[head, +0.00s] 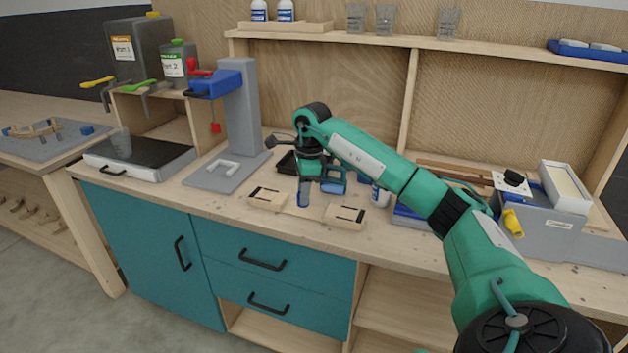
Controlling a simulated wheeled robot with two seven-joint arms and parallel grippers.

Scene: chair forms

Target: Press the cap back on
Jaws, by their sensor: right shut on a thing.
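My right gripper (304,178) points down over the workbench, and its arm comes in from the right. I cannot tell whether this is the cap or a capped piece. No loose cap can be made out for sure. My left gripper is not in view.
The wooden blocks, left (268,199) and right (344,215), have dark slots. A grey press with a blue head (240,110) stands left. A grey bin (548,225) and white box (565,187) stand right. The bench front (225,218) has free room.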

